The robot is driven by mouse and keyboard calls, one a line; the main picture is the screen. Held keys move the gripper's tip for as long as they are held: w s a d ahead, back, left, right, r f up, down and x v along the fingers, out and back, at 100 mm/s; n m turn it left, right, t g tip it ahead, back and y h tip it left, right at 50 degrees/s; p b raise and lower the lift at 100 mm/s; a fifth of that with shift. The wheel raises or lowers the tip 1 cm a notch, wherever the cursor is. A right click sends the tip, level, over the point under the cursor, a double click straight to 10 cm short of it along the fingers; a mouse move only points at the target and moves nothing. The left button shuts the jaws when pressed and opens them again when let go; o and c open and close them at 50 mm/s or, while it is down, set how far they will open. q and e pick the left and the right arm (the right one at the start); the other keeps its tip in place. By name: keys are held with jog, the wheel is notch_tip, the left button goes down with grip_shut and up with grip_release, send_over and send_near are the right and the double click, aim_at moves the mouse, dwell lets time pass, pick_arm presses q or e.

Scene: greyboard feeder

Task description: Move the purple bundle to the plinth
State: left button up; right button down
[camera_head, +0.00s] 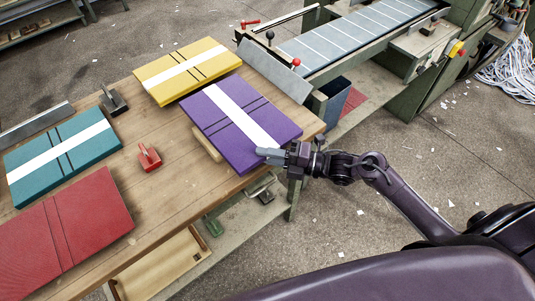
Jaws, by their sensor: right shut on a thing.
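The purple bundle (222,113), with a white band and two dark lines, is at the right end of the wooden table. My right gripper (270,154) is at its near right corner, shut on its edge. A pale wooden block (207,144) shows from under the bundle's near left edge. The rest of the block is hidden by the bundle. I cannot tell whether the bundle rests on it, or whether this is the plinth. My left gripper is not in view.
A yellow bundle (173,84), a teal bundle (82,137) and a red bundle (98,208) lie on the table (176,191). A red clamp-like tool (149,158) and a black one (113,101) stand between them. A feeder conveyor (345,36) is behind, right.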

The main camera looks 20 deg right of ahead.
jog(key=shift+r, duration=0.1)
jog(key=c, duration=1.3)
grip_release()
